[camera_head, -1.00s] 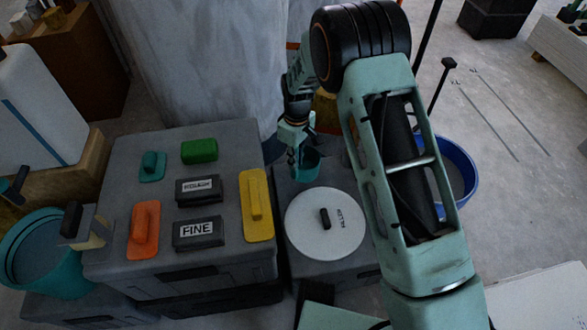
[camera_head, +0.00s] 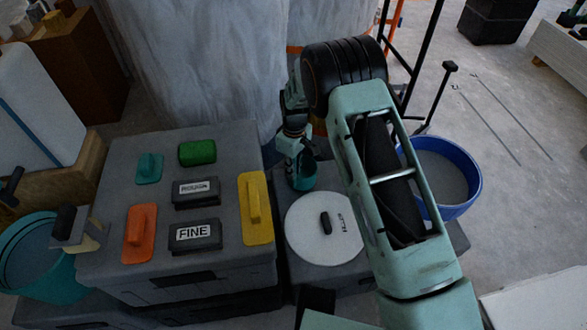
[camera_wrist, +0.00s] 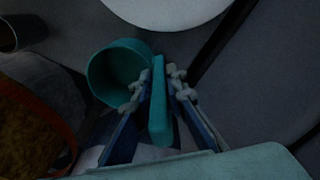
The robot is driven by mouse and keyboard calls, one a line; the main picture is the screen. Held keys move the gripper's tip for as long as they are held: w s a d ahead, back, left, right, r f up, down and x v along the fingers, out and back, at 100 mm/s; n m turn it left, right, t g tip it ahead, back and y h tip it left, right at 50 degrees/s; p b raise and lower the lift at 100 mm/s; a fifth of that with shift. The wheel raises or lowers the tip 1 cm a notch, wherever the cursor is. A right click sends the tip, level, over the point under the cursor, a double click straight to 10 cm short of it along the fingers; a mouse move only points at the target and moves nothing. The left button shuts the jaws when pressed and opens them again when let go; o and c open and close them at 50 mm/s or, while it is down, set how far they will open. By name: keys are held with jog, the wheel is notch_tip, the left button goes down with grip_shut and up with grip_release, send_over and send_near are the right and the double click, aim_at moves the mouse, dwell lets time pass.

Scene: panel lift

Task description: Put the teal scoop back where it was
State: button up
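The teal scoop (camera_head: 302,178) is at the back edge of the low grey box, just behind the round white lid, in the head view. In the wrist view the scoop's round cup (camera_wrist: 112,72) lies left of my gripper (camera_wrist: 158,84), and its upright handle runs between the two fingers. My gripper (camera_head: 293,160) is closed on that handle, with a finger against each side. The arm and wrist hide part of the scoop in the head view. I cannot tell whether its base touches the box.
The white lid (camera_head: 318,240) with a black knob lies on the low box. Left of it, a taller grey case (camera_head: 225,145) carries several coloured floats and blocks. A blue bucket (camera_head: 465,200) stands right of my arm, a teal bucket (camera_head: 40,280) far left. Large grey cylinders rise behind.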

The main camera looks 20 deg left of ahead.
jog(key=o, duration=0.3)
jog(key=shift+o, duration=0.2)
jog(key=shift+r, duration=0.15)
notch_tip(320, 180, up, 12)
jog(key=p, duration=0.3)
jog(key=shift+d+p, duration=0.1)
jog(key=shift+p, duration=0.25)
jog(key=shift+r, duration=0.1)
